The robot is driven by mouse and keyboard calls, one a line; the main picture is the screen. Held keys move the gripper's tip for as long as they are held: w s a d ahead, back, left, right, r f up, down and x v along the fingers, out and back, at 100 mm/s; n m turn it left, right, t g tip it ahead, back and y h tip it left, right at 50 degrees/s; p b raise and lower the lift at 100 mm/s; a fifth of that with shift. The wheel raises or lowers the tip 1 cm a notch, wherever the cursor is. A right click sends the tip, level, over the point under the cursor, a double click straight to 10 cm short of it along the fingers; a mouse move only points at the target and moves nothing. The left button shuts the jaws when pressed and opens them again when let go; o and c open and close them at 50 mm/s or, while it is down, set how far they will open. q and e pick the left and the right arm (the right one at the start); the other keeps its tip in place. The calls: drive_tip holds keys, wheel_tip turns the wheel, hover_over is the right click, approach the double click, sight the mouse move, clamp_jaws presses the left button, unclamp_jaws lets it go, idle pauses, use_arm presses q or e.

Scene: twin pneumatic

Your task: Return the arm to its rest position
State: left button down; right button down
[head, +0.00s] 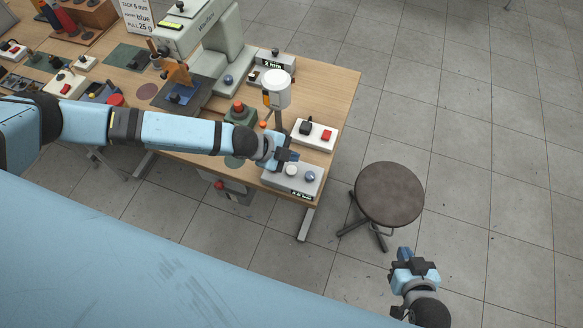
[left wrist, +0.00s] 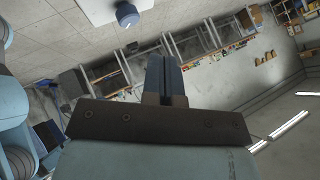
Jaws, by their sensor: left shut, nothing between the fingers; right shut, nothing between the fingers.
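My left arm (head: 165,132) reaches from the left across the front of the wooden table. My left gripper (head: 292,156) is shut and empty, just above the white and grey box with two knobs (head: 291,178) at the table's front right corner. I cannot tell whether it touches the box. In the left wrist view the shut fingers (left wrist: 164,75) point toward the far side of the room, with a blue knob (left wrist: 126,14) above them. My right gripper (head: 404,254) is shut and empty over the floor at the lower right, beside the stool.
The wooden table (head: 335,90) holds a grey-green press (head: 215,45), a white cup-shaped part (head: 276,88), a green box with a red button (head: 240,113) and a white switch box (head: 314,134). A round dark stool (head: 389,193) stands right of it. Floor further right is clear.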

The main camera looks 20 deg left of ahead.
idle(0.3)
use_arm(q)
drive_tip(key=s+d+r+n+t+h, duration=0.2)
drive_tip(key=s+d+n, duration=0.2)
drive_tip(key=d, duration=0.2)
drive_tip(key=s+d+r+n+t+h, duration=0.1)
drive_tip(key=s+d+r+n, duration=0.25)
drive_tip(key=d, duration=0.35)
drive_tip(key=s+a+f+n+t+y, duration=0.1)
drive_tip(key=s+a+f+n+y, duration=0.1)
drive_tip(key=a, duration=0.4)
drive_tip(key=s+a+f+n+t+y, duration=0.1)
drive_tip(key=s+a+f+n+y, duration=0.1)
drive_tip(key=a, duration=0.4)
drive_tip(key=s+a+f+n+y, duration=0.3)
drive_tip(key=s+a+n, duration=0.2)
drive_tip(key=a+n, duration=0.1)
drive_tip(key=shift+s+a+t+y, duration=0.3)
drive_tip(key=shift+a+t, duration=0.1)
drive_tip(key=shift+a, duration=0.1)
